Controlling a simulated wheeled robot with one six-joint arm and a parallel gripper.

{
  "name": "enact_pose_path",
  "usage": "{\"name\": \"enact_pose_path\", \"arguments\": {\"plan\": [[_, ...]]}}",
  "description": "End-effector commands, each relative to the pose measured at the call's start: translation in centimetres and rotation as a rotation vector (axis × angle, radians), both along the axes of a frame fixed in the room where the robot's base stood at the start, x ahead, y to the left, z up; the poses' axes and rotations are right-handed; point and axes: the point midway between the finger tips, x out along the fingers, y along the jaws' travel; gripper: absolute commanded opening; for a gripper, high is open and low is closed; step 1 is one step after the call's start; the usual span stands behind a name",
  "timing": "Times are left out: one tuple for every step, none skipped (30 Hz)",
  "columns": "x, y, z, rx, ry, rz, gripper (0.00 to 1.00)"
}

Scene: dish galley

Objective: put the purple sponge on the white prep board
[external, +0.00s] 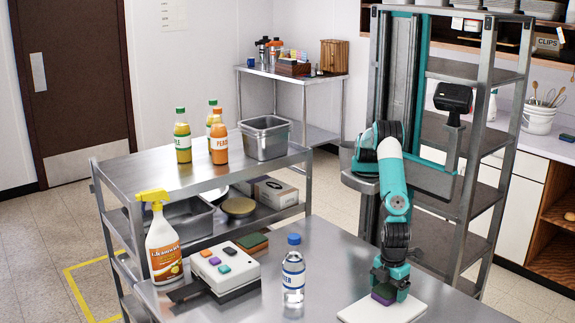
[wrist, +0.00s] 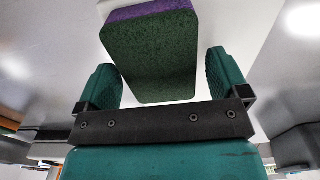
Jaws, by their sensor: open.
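The purple sponge (external: 383,294), with a dark green scouring side, sits on the white prep board (external: 392,313) near its back left part. My gripper (external: 391,282) is directly over the sponge, pointing down with its fingers around it. In the wrist view the sponge (wrist: 150,55) lies between the two open fingers of the gripper (wrist: 165,80), with a visible gap on each side. The pale board (wrist: 228,28) shows behind it. The sponge's underside contact is hidden.
A water bottle (external: 293,272) stands left of the board on the steel table (external: 335,255). A white box with coloured blocks (external: 225,268) and a spray bottle (external: 162,245) stand farther left. A shelf rack (external: 478,150) is behind my arm.

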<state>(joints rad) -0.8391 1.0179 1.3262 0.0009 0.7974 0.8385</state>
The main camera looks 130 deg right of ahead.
Motion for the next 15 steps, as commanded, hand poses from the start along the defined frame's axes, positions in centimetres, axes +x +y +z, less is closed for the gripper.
{"name": "enact_pose_path", "arguments": {"plan": [[0.0, 0.1, 0.5, 0.002, -0.002, 0.000, 0.93], [0.1, 0.1, 0.8, 0.003, -0.002, 0.000, 0.93], [0.1, 0.1, 1.4, 0.004, -0.003, 0.000, 0.93], [0.1, 0.1, 1.9, 0.004, -0.003, 0.000, 0.93], [0.1, 0.1, 2.5, 0.004, -0.004, 0.000, 0.93], [0.1, 0.1, 3.4, 0.004, -0.004, 0.000, 0.93], [0.1, 0.1, 4.0, 0.005, -0.004, 0.000, 0.93], [0.1, 0.1, 4.8, 0.005, -0.004, 0.000, 0.93], [0.1, 0.1, 5.7, 0.005, -0.005, 0.000, 0.93], [0.1, 0.1, 6.4, 0.005, -0.004, 0.000, 0.93], [0.1, 0.1, 7.0, 0.005, -0.004, 0.000, 0.93], [0.1, 0.1, 7.9, 0.004, -0.004, 0.000, 0.93], [0.1, 0.1, 8.5, 0.004, -0.003, 0.000, 0.93], [0.0, 0.1, 9.0, 0.003, -0.003, 0.000, 0.93], [0.0, 0.0, 9.7, 0.003, -0.003, 0.000, 0.93]]}}
